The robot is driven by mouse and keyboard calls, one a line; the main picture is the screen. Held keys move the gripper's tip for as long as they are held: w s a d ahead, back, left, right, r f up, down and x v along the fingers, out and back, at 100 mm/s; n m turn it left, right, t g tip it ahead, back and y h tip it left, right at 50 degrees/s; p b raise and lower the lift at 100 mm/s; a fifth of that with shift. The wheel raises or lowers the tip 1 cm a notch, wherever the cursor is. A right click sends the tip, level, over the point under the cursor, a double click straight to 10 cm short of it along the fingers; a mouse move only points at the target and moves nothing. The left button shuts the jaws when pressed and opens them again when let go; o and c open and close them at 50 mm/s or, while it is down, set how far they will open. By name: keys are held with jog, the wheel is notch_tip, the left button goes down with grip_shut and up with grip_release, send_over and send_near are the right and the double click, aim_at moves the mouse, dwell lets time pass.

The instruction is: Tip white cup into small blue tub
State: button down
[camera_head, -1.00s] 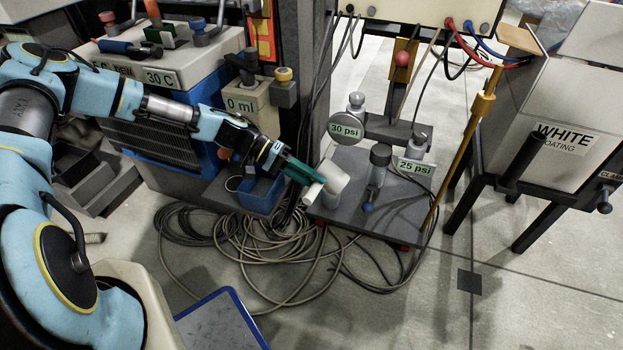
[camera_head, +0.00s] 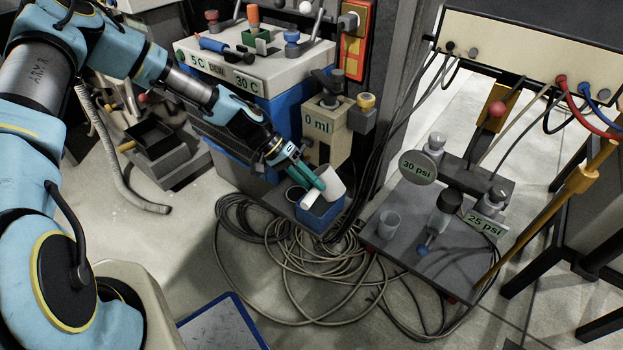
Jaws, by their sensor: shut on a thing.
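The white cup (camera_head: 334,182) is in my gripper (camera_head: 316,187), whose green fingers are shut on it from the left. The small blue tub (camera_head: 321,217) stands on a low grey ledge just below the cup in the picture. The cup and fingers cover part of the tub's opening, so its inside is mostly hidden. I cannot tell how high the cup is above the tub or what is in it.
A 0 ml dispenser (camera_head: 326,128) stands close behind the cup. A grey platform (camera_head: 428,262) at right bears a small grey cup (camera_head: 388,224) and gauge posts. Coiled hoses (camera_head: 290,270) lie on the floor in front.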

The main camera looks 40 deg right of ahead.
jog(key=t+y+p, duration=0.1)
jog(key=r+t, duration=0.1)
jog(key=t, duration=0.1)
jog(key=shift+s+d+y+p, duration=0.1)
jog(key=shift+s+y+p, duration=0.05)
jog(key=shift+y+p, duration=0.25)
jog(key=shift+s+m+t+y+p, duration=0.15)
jog(key=shift+t+y, duration=0.3)
jog(key=shift+t, duration=0.65)
jog(key=shift+m+t+y+p, duration=0.15)
jog(key=shift+t+y, duration=0.3)
jog(key=shift+t, duration=0.65)
jog(key=shift+w+r+p, duration=0.2)
jog(key=shift+r+p, duration=0.4)
jog(key=shift+r, duration=0.2)
jog(key=shift+s+r+p, duration=0.1)
jog(key=shift+r+p, duration=1.25)
jog(key=shift+r, duration=0.4)
